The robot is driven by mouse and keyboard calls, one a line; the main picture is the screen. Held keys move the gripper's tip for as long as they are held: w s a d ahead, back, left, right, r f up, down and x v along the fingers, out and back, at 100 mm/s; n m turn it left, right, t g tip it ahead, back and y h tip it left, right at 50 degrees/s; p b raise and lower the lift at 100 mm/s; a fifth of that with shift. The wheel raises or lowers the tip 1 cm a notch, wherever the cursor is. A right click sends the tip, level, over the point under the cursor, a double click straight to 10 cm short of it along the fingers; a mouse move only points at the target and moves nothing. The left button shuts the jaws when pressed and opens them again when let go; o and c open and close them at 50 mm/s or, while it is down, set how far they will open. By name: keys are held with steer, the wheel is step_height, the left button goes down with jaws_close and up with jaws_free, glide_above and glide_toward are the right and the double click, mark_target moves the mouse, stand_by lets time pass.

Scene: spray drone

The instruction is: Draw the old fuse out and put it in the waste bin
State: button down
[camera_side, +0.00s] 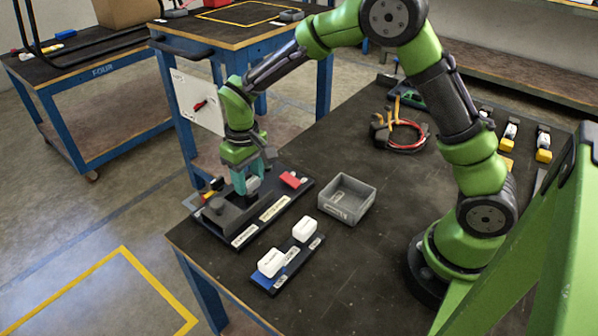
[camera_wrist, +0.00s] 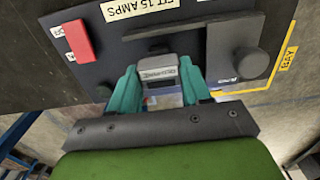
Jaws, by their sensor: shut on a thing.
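My gripper (camera_side: 246,184) has teal fingers pointing down over the black fuse board (camera_side: 262,217). In the wrist view my gripper (camera_wrist: 158,88) is shut on a grey block with a pale label, the old fuse (camera_wrist: 157,73), one finger on each side. Whether the fuse is still seated in the board or clear of it, I cannot tell. In the side view the fingers and a grey housing hide most of it. An open grey box (camera_side: 347,199), seemingly the waste bin, stands right of the board. It looks empty.
The board bears a red switch (camera_side: 290,179) and a dark block with a knob (camera_side: 221,210). Two white blocks (camera_side: 304,229) (camera_side: 271,262) sit on a small rack in front. A red cable coil (camera_side: 405,135) lies behind. Bench between box and my base is clear.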

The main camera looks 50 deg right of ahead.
steer(key=shift+r, duration=2.35)
steer(key=shift+d, duration=0.15)
steer(key=s+d+r+m, duration=0.1)
steer(key=d+r, duration=0.2)
steer(key=d, duration=0.1)
glide_above(346, 204)
steer(key=f, duration=0.2)
steer(key=shift+n, duration=0.5)
step_height(346, 204, down, 4)
steer(key=shift+s, duration=0.1)
steer(key=shift+f, duration=2)
